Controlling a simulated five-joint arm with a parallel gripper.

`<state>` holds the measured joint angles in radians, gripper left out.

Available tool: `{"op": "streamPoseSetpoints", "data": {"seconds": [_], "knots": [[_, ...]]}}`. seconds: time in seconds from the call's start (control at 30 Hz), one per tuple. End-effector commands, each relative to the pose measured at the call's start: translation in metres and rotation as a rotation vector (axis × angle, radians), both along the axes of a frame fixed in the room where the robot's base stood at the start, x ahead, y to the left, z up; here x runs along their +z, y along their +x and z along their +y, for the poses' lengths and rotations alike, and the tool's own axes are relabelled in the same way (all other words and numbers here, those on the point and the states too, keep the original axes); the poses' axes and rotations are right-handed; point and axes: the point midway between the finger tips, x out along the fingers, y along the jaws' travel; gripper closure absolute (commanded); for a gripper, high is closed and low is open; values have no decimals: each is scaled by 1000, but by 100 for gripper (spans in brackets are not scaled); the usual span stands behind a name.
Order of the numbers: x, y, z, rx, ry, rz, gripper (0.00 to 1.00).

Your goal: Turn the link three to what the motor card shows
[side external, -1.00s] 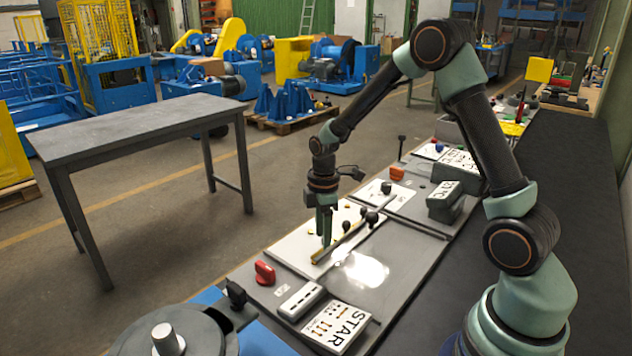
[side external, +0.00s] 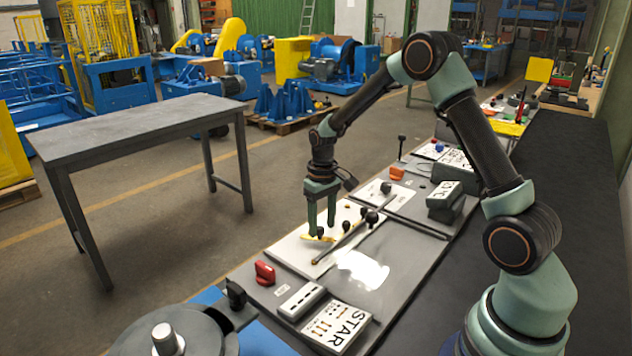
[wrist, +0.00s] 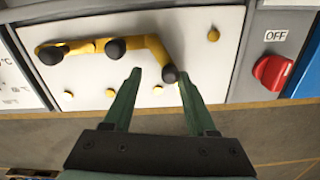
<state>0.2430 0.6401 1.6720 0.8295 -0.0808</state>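A white board (wrist: 80,20) carries a yellow jointed chain (wrist: 80,47) with black knobs. Two links run nearly straight; the third link (wrist: 158,55) bends toward the board's floor-side edge and ends in a black knob (wrist: 170,74). The third link also shows in the side view (side external: 318,239). My gripper (wrist: 157,75) is open; the end knob appears between its fingertips, nearer the right one. In the side view my gripper (side external: 320,226) stands upright just over that knob. A card reading STAR (side external: 340,324) lies at the front; I cannot tell whether it is the motor card.
Several yellow dots (wrist: 110,92) mark the board. A red knob (wrist: 272,71) beside an OFF label sits to the right in the wrist view. A °C display (side external: 446,200) stands beyond the board. A bare table (side external: 150,115) stands at the left.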

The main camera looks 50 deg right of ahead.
Motion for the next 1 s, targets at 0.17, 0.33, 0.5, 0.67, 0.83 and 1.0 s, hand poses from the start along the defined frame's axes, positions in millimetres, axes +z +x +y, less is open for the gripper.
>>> {"op": "streamPoseSetpoints", "data": {"seconds": [0.17,0.33,0.5,0.67,0.83,1.0], "knots": [[10,1,-7,-161,-1,-6,44],[41,1,-6,-155,-1,-4,44],[72,1,-6,-153,-1,-5,44],[101,1,-6,-152,-1,-5,44],[128,-2,-2,-143,-2,-14,44],[146,-13,12,-114,-10,-58,44]]}}
